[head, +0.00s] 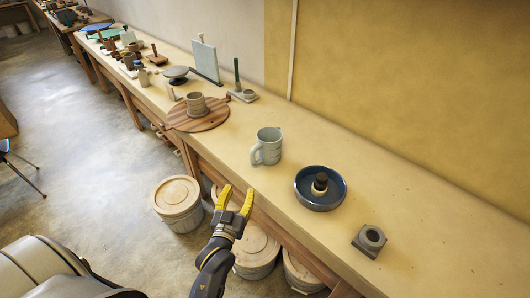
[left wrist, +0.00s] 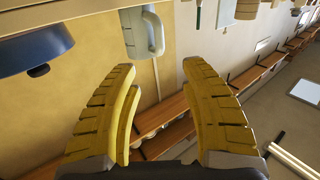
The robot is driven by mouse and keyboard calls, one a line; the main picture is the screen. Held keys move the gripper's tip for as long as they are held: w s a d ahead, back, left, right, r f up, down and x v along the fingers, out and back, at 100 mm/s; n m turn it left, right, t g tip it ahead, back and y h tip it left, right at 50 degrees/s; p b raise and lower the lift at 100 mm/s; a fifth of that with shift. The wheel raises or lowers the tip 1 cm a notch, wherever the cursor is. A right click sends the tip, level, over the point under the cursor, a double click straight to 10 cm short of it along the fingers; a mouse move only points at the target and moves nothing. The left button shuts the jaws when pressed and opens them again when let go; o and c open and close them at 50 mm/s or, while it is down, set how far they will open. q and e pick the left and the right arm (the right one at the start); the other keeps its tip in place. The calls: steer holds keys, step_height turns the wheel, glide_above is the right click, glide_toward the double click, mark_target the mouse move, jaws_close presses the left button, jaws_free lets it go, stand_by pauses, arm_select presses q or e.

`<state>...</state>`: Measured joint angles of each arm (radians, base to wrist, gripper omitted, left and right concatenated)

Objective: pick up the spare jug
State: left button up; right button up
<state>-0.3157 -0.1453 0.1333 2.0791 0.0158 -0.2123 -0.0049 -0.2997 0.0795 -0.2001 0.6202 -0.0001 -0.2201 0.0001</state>
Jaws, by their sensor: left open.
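A pale grey-green jug (head: 268,146) with a handle on its left stands upright on the long bench in the head view. In the left wrist view the jug (left wrist: 138,35) shows at the top, beyond the fingers, with its handle to the right. My left gripper (head: 236,200) is open and empty, in front of the bench's front edge and below and left of the jug in the head view. Its yellow fingers (left wrist: 160,85) are spread wide in the left wrist view, apart from the jug. My right gripper is not in view.
A blue bowl (head: 336,202) with a dark knob inside and a grey square block (head: 368,241) stand right of the jug. A round wooden board (head: 185,121) carrying a cup (head: 196,104) lies to its left. Lidded tubs (head: 177,196) stand below the bench (head: 310,150).

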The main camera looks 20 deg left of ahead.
mark_target(252, 159)
arm_select(q)
steer(key=w+a, duration=0.1)
steer(key=w, duration=0.4)
steer(key=w+a, duration=0.1)
steer(key=w, duration=0.5)
steer(key=w+a, duration=0.1)
steer(key=w, duration=0.5)
steer(key=shift+r, duration=0.2)
steer(key=shift+o, duration=0.2)
jaws_close()
